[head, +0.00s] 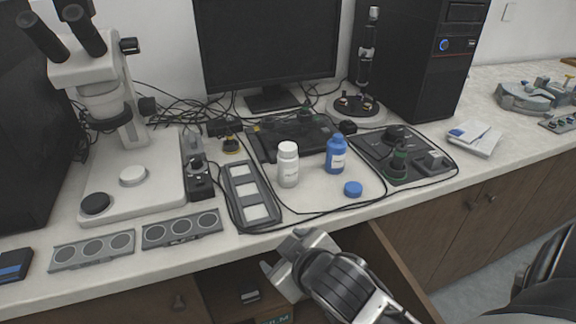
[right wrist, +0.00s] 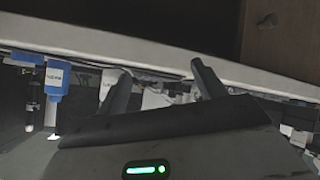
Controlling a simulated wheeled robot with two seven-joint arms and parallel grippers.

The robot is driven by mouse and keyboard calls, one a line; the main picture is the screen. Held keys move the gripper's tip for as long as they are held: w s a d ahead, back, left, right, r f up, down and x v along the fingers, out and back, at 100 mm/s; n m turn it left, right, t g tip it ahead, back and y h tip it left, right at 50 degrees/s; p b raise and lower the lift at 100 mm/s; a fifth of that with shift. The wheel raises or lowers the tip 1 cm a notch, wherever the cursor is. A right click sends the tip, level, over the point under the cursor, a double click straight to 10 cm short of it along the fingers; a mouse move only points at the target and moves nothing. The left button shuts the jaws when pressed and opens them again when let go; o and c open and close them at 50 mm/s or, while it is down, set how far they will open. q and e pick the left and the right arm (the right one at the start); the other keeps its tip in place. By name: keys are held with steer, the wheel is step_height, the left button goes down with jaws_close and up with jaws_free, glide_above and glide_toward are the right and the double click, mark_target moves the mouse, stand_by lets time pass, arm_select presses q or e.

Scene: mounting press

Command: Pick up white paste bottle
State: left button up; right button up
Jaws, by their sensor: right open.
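The white paste bottle (head: 288,168) stands upright with its white cap on, near the front of the bench in the head view. A pale shape beside the left finger in the right wrist view may be the same bottle, partly hidden. My right gripper (head: 282,254) is open and empty in front of the bench's front edge, below and apart from the bottle. Its two spread fingers (right wrist: 162,68) show in the right wrist view, with nothing held between them. My left gripper is not in view.
A blue bottle (head: 336,155) stands right of the white one, with a blue cap (head: 353,188) in front. A framed slide tray (head: 230,179) lies left, a control panel (head: 373,165) right. A microscope (head: 104,95) stands far left. An open cabinet is below the bench.

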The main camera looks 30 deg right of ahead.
steer(key=w+r+n+t, duration=0.3)
steer(key=w+r+t, duration=0.4)
steer(key=r, duration=0.4)
steer(key=w+a+r+n+g+y, duration=0.1)
steer(key=a+r+n+g+y, duration=0.2)
steer(key=a+r+n+y, duration=0.55)
steer(key=w+a+r+n+g+y, duration=0.2)
steer(key=a+r+n+y, duration=0.35)
steer(key=n+y, duration=0.85)
steer(key=n+g+h, duration=0.8)
steer(key=h, duration=1.3)
glide_toward(291, 148)
steer(key=p+x, duration=0.1)
steer(key=x, duration=0.5)
steer(key=shift+w+f, duration=0.15)
steer(key=shift+f, duration=0.05)
steer(key=shift+p+x, duration=0.75)
steer(key=shift+x, duration=2.45)
steer(key=c, duration=1.2)
